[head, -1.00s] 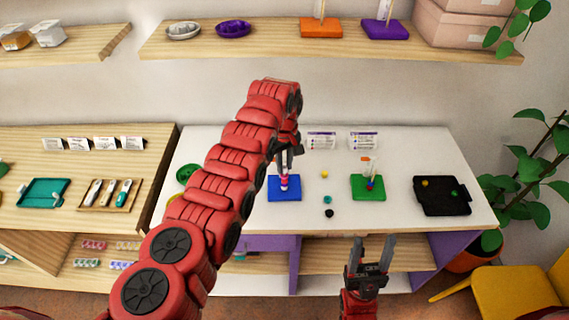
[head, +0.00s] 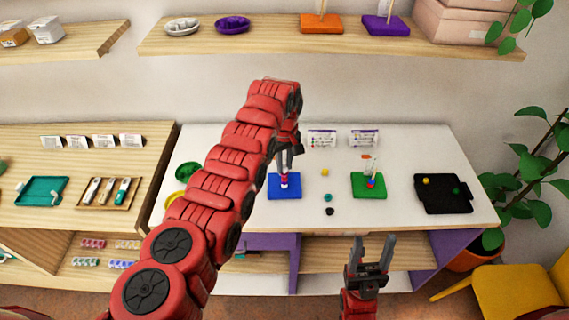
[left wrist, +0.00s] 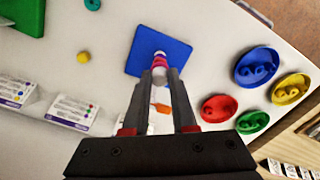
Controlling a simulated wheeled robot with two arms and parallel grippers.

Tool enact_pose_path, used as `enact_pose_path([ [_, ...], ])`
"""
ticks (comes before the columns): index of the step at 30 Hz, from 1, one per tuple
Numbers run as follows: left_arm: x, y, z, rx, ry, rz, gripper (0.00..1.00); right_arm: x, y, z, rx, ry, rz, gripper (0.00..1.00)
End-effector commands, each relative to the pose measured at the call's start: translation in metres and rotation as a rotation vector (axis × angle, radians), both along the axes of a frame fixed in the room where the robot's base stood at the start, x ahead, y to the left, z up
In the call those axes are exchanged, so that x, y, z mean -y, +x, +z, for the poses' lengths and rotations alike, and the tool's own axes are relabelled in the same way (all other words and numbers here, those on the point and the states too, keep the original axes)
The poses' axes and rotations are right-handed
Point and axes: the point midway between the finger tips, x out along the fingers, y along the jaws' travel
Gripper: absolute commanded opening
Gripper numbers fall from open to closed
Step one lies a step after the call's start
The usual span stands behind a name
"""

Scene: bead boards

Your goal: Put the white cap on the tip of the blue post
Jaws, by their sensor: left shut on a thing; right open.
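The blue board (head: 274,191) lies on the white table, and its upright post bears a short stack of red, white and purple beads. The board also shows in the left wrist view (left wrist: 148,39). My left gripper (head: 285,170) is directly above this stack, pointing down. In the left wrist view its fingers (left wrist: 159,74) are closed on a small white piece, which looks like the white cap (left wrist: 159,75). The fingers hide most of the post's tip, so I cannot tell whether the cap touches it. My right gripper (head: 371,256) is open and empty, in front of the table.
A green board (head: 361,191) with a beaded post and a black tray (head: 443,207) stand to the right. Loose yellow (head: 325,172), teal (head: 328,197) and black (head: 330,211) beads lie between the boards. Coloured dishes (left wrist: 253,122) are at the left. Small cards (head: 321,139) stand behind.

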Motion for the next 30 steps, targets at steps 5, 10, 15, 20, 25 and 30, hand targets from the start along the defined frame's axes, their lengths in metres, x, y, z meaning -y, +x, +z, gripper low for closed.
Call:
enact_pose_path([
  [5, 0.000, 0.000, 0.000, 0.000, 0.000, 0.000, 0.36, 0.000, 0.000, 0.000, 0.000, 0.000, 0.000, 0.58],
  [10, 0.000, 0.000, 0.000, 0.000, 0.000, 0.000, 0.60, 0.000, 0.000, 0.000, 0.000, 0.000, 0.000, 0.58],
  [15, 0.000, 0.000, 0.000, 0.000, 0.000, 0.000, 0.60, 0.000, 0.000, 0.000, 0.000, 0.000, 0.000, 0.58],
  [20, 0.000, 0.001, 0.004, 0.001, 0.000, 0.001, 0.60, 0.000, 0.000, -0.002, 0.000, 0.000, 0.000, 0.58],
  [25, 0.000, 0.002, 0.027, 0.007, -0.003, 0.001, 0.60, 0.000, 0.000, -0.014, 0.000, 0.000, 0.000, 0.58],
  [30, 0.000, 0.001, 0.068, 0.003, 0.001, -0.001, 0.60, 0.000, 0.000, -0.027, 0.000, 0.000, 0.000, 0.58],
])
